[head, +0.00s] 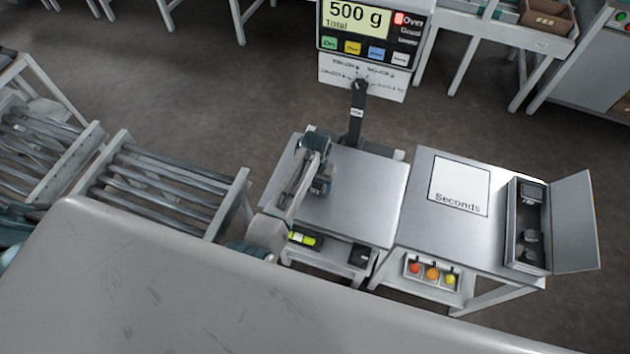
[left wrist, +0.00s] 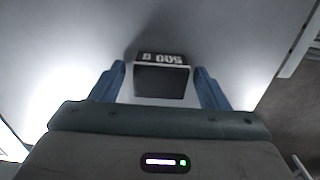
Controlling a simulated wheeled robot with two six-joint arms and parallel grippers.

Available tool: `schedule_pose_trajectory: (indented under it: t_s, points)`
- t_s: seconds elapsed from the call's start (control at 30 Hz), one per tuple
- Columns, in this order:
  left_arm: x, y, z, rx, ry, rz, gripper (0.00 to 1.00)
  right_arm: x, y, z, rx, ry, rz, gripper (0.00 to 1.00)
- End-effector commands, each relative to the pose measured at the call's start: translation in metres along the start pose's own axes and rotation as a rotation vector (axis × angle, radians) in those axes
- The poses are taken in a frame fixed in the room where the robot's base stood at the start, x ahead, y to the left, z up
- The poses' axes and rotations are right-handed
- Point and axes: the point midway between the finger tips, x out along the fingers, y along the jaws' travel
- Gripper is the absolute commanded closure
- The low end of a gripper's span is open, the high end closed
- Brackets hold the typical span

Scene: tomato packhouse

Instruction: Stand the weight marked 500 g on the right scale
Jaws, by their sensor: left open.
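The weight marked 500 g (left wrist: 162,80) is a dark block with a light "500" label. It stands on the bare steel plate of the scale (head: 365,200); the head view shows it partly hidden (head: 321,187). The scale's display (head: 357,20) reads "500 g Total". My left gripper (head: 316,180) is over the plate, reaching down at the weight. In the left wrist view its blue fingers (left wrist: 162,82) are open on both sides of the weight, with gaps visible. My right gripper is not in view.
To the right, a steel table holds a "Seconds" sheet (head: 460,186) and an open case (head: 514,232) with dark weights. A tray of coloured tomatoes (head: 432,273) sits below. A roller conveyor (head: 160,190) stands left. The scale's post (head: 356,120) rises behind the plate.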

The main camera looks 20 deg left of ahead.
Motion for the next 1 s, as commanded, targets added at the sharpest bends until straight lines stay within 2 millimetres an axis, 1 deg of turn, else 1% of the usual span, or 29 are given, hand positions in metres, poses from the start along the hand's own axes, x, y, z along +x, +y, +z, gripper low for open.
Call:
schedule_pose_trajectory:
  t_s: [0.17, 0.27, 0.5, 0.6, 0.7, 0.8, 1.0]
  points:
    - [-0.014, 0.001, -0.001, 0.000, 0.003, 0.001, 0.31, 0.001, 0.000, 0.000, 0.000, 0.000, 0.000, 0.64]
    - [-0.032, 0.001, -0.001, -0.001, 0.004, 0.001, 0.31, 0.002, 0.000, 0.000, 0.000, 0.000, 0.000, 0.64]
    - [-0.084, 0.000, -0.001, 0.000, 0.004, 0.000, 0.31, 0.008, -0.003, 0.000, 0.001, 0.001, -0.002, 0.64]
    - [-0.101, 0.000, -0.001, 0.000, 0.004, 0.000, 0.31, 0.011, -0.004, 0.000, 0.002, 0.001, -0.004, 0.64]
    - [-0.113, 0.000, -0.001, 0.000, 0.002, 0.000, 0.31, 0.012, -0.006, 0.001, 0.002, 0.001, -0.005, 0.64]
    - [-0.120, 0.000, -0.001, 0.000, 0.002, 0.000, 0.31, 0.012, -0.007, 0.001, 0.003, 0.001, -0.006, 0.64]
    - [-0.123, 0.000, 0.000, 0.000, 0.000, 0.000, 0.31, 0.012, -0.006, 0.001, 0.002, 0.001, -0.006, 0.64]
